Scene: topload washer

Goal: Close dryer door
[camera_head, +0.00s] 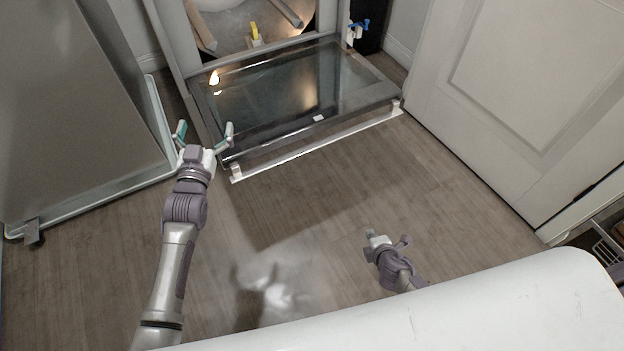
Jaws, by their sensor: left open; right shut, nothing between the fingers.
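The dryer door (290,88) is a dark glass panel in a metal frame, swung down and lying open, nearly flat, in front of the appliance. A pale handle bar (320,143) runs along its near edge. The appliance opening (250,22) is above and behind it. My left gripper (205,130) is open beside the door's near left corner; its right finger is close to that corner, and I cannot tell whether it touches. My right gripper (372,235) is shut and empty, apart from the door, over the floor at the lower right.
A grey metal panel (80,110) stands on the left, close to my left arm. A white panelled door (530,90) stands on the right. The wooden floor (310,210) in front of the dryer door is clear. A white rounded surface (480,310) fills the bottom edge.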

